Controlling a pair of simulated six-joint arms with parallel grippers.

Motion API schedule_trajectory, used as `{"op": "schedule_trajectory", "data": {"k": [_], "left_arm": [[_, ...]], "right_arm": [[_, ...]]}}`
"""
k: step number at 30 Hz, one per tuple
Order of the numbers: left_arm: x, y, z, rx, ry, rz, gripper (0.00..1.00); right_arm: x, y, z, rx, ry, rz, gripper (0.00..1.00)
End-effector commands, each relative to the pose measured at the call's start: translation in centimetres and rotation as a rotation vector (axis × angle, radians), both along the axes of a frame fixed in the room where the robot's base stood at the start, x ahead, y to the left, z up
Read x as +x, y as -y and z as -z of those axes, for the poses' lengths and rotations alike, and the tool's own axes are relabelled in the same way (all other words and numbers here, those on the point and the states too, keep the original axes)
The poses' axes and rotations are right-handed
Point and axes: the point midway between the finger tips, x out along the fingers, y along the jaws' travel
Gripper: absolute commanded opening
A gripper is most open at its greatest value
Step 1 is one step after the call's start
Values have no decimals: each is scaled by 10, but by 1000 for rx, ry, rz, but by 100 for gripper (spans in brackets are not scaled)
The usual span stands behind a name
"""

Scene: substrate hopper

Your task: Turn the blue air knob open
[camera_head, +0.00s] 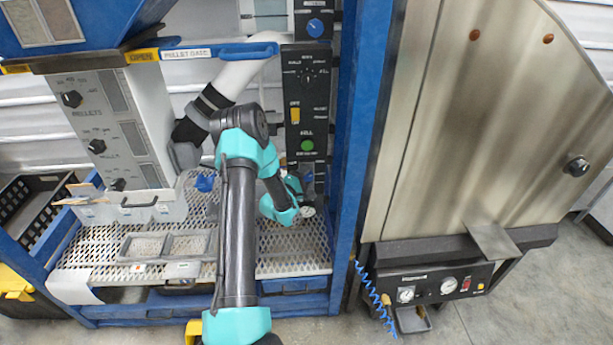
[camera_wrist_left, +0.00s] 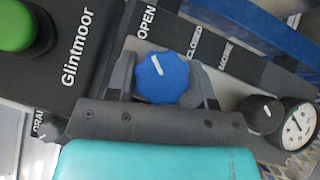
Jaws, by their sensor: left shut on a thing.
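The blue air knob (camera_wrist_left: 165,82) is lobed, with a short white mark. In the left wrist view the mark points up and slightly left, towards the word OPEN; CLOSED is printed to the right of that. My left gripper (camera_wrist_left: 163,92) has a finger on each side of the knob and is shut on it. My right gripper is not in view.
Beside the knob in the wrist view are a black knob (camera_wrist_left: 261,114) and a round gauge (camera_wrist_left: 298,125). A green button (camera_wrist_left: 15,25) is at the upper left. In the head view, a blue post (camera_head: 358,130) stands right of the panel and a mesh shelf (camera_head: 280,255) lies below.

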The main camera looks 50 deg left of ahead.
Motion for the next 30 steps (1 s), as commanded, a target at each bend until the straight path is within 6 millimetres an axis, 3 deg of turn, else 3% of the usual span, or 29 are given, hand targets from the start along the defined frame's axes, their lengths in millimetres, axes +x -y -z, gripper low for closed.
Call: {"op": "schedule_trajectory", "data": {"k": [6,7,14,23,30], "left_arm": [[0,-1,0,1,0,-1,24],[0,-1,0,1,0,-1,51],[0,0,0,1,0,-1,73],[-1,0,0,1,-1,-1,74],[-21,2,4,0,-3,-2,74]], "right_arm": [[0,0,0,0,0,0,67],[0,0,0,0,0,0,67],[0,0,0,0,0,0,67],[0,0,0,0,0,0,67],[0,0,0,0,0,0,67]]}}
